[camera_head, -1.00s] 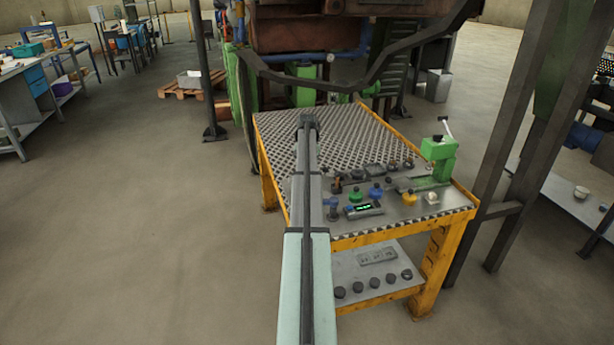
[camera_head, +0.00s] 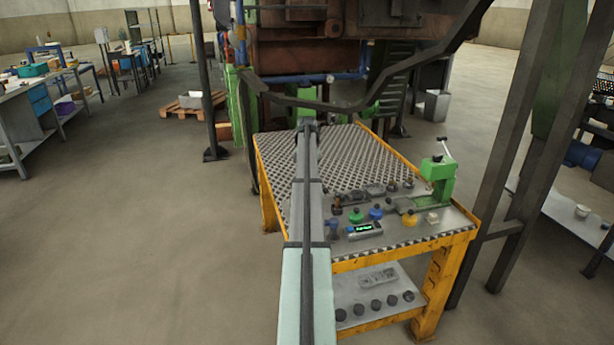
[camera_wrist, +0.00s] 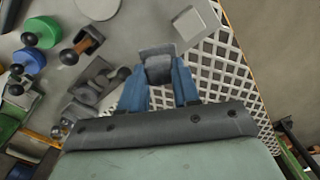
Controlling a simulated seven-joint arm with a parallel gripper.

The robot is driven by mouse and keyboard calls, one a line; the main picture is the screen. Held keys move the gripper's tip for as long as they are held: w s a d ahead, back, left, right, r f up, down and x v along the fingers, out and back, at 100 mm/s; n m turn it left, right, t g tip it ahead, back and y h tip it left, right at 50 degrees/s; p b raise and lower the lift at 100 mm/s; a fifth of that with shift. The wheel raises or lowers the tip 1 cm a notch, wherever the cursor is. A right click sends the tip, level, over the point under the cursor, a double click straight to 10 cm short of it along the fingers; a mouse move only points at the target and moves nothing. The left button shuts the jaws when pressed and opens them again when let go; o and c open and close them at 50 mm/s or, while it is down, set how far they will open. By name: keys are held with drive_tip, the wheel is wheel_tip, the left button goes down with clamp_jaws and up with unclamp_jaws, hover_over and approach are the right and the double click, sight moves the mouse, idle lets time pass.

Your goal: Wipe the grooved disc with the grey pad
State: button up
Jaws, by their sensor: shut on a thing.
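In the wrist view my gripper (camera_wrist: 160,88), with blue fingers, is shut on a dark grey block (camera_wrist: 156,64), which looks like the grey pad. It is above the worktable, near the border between plain plate and the diamond-patterned surface. A pale grey round piece (camera_wrist: 97,6) lies at the top left, cut by the frame edge. It may be the grooved disc, but no grooves can be made out. In the head view my own arm hides the gripper and pad.
The yellow-framed table (camera_head: 400,252) carries a green press (camera_head: 438,180), blue knob (camera_head: 376,213), green knob (camera_head: 355,215) and yellow knob (camera_head: 410,219). In the wrist view a light grey block (camera_wrist: 196,22) lies just beyond the pad. The table's back left is clear.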

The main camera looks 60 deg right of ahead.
drive_tip(key=shift+c, duration=0.6)
drive_tip(key=shift+s+d, duration=0.2)
drive_tip(key=shift+s, duration=0.2)
drive_tip(key=s+d, duration=1.4)
drive_tip(key=d, duration=0.1)
drive_tip(key=shift+s+d+r, duration=0.2)
drive_tip(key=shift+s+r, duration=0.15)
drive_tip(key=shift+r, duration=0.1)
